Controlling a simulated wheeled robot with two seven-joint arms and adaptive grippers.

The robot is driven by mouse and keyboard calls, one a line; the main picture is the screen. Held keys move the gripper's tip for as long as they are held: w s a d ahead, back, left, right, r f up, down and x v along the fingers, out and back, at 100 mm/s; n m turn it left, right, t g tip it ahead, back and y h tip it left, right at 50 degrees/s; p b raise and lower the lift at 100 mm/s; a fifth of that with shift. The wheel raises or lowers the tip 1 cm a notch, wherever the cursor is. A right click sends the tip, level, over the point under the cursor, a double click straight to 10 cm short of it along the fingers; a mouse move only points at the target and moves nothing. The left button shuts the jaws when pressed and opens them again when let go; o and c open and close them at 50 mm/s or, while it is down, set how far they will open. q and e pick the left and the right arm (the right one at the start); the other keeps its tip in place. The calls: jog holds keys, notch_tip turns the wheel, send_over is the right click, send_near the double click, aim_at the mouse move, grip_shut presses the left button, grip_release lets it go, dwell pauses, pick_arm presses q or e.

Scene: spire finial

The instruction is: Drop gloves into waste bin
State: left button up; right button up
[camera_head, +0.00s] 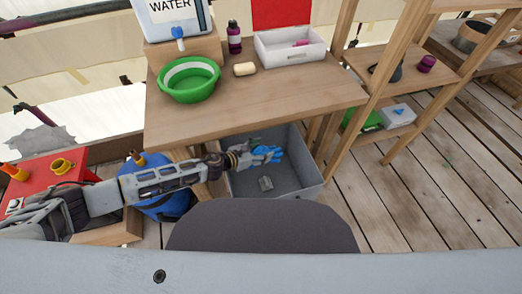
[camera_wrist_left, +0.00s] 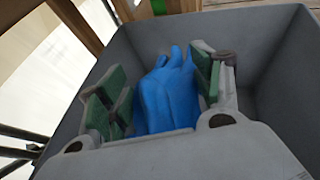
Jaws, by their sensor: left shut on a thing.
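My left gripper (camera_head: 240,157) is over the grey waste bin (camera_head: 302,184) on the deck under the wooden table. It is shut on blue gloves (camera_head: 267,154), which hang within the bin's opening. In the left wrist view the gloves (camera_wrist_left: 165,95) fill the space between the green-padded fingers of the gripper (camera_wrist_left: 160,95), with the bin's walls (camera_wrist_left: 285,75) around them. A small grey item (camera_head: 265,183) lies on the bin floor. My right gripper is not in view.
The wooden table (camera_head: 270,100) above the bin carries a green basin (camera_head: 188,82), a water container (camera_head: 172,18), a dark bottle (camera_head: 234,38) and a white tray (camera_head: 290,50). A blue barrel (camera_head: 165,200) and red stand (camera_head: 50,180) are at left.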

pick_arm(q)
jog(key=shift+f, duration=0.1)
jog(key=shift+c, duration=0.2)
jog(key=o, duration=1)
jog(key=shift+o, duration=0.2)
jog(key=shift+a, duration=0.1)
jog(key=v, duration=1.2)
jog(key=shift+f, duration=0.1)
dwell(0.9)
